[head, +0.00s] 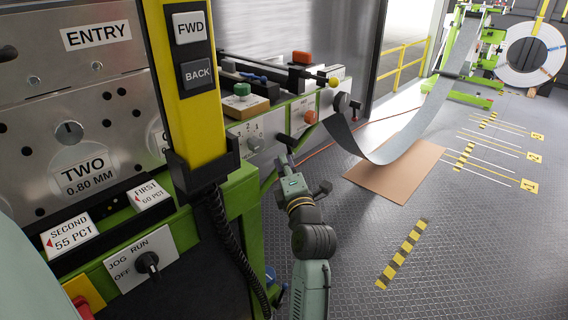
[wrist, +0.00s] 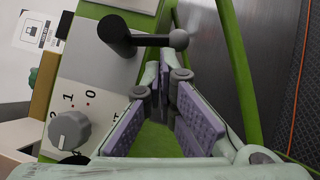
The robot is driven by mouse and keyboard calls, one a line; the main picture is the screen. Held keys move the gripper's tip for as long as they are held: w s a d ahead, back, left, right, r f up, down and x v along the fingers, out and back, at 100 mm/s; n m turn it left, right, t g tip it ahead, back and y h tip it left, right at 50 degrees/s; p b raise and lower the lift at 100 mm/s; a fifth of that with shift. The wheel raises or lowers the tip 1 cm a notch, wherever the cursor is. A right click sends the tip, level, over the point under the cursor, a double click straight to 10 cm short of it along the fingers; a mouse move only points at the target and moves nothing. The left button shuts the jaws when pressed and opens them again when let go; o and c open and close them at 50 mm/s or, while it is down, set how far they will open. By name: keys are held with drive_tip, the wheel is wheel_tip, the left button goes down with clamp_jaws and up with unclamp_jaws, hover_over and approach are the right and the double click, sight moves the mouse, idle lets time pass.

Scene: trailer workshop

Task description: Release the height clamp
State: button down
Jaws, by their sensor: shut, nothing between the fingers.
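A black lever with a grey ball end (wrist: 150,40) sticks out of the numbered panel in the wrist view. I take it to be the height clamp, but no label naming it is readable. In the head view a small dark lever (head: 284,138) shows at the panel's right edge, just above my gripper (head: 286,162). In the wrist view the purple-padded fingers of my gripper (wrist: 165,62) come together at the tips, just below the lever's bar. They hold nothing. Whether they touch the bar cannot be told.
A grey dial (wrist: 68,130) sits beside the lever, left of my fingers. Green frame bars (wrist: 240,70) run close on the right. A yellow pendant (head: 190,85) hangs left of my arm. A metal strip (head: 405,135) sags to the right. The floor (head: 460,250) there is open.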

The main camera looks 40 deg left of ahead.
drive_tip(key=shift+w+f+n+y+b, duration=0.3)
drive_tip(key=shift+n+b, duration=0.2)
drive_tip(key=shift+b, duration=1.4)
drive_tip(key=shift+w+f+n+y+b, duration=0.15)
drive_tip(key=shift+n+y+b, duration=0.25)
drive_tip(key=shift+b, duration=1.5)
drive_tip(key=shift+w+d+r+n+g+y+b, duration=0.15)
drive_tip(key=shift+w+n+y+b, duration=0.55)
drive_tip(key=shift+b, duration=2.6)
drive_tip(key=shift+w+n+g+y+b, duration=0.2)
drive_tip(key=shift+w+n+b, duration=0.8)
drive_tip(key=shift+b, duration=2.25)
drive_tip(key=shift+w+d+r+n+g+y+b, duration=0.1)
drive_tip(key=shift+w+n+y+b, duration=0.75)
drive_tip(key=shift+b, duration=2.45)
drive_tip(key=shift+s+r+h, duration=0.1)
drive_tip(key=shift+h, duration=0.15)
